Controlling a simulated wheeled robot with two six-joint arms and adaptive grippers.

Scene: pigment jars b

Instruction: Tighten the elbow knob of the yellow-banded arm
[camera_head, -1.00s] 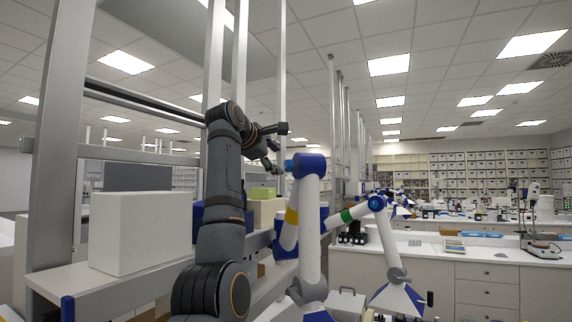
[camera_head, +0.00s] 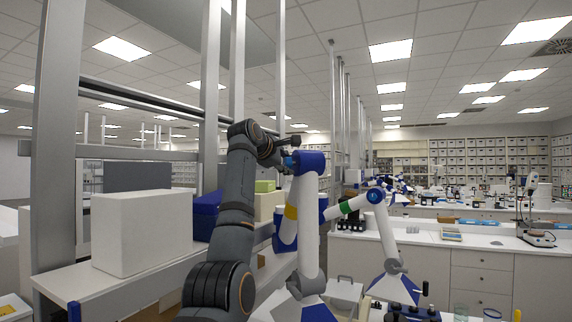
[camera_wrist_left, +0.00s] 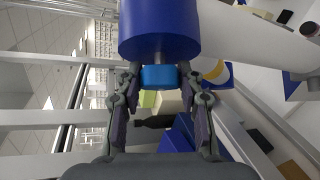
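The yellow-banded arm is white with a blue elbow cap (camera_head: 309,162) and a yellow band (camera_head: 291,212). Its elbow knob is a bright blue cylinder on a short grey stem under the dark blue elbow housing (camera_wrist_left: 159,30). In the left wrist view the knob (camera_wrist_left: 158,77) lies between the two fingers of my left gripper (camera_wrist_left: 158,82), with a narrow gap seeming to show on each side. In the head view my left gripper (camera_head: 285,153) is at the left side of the elbow and partly hides the knob. My right gripper is not in view.
A green-banded arm (camera_head: 374,196) stands just to the right. A white box (camera_head: 142,232) and a dark blue box (camera_head: 206,215) sit on the shelf at left, behind my left arm. Metal uprights (camera_head: 210,95) rise behind. A white bench with drawers (camera_head: 487,270) is at right.

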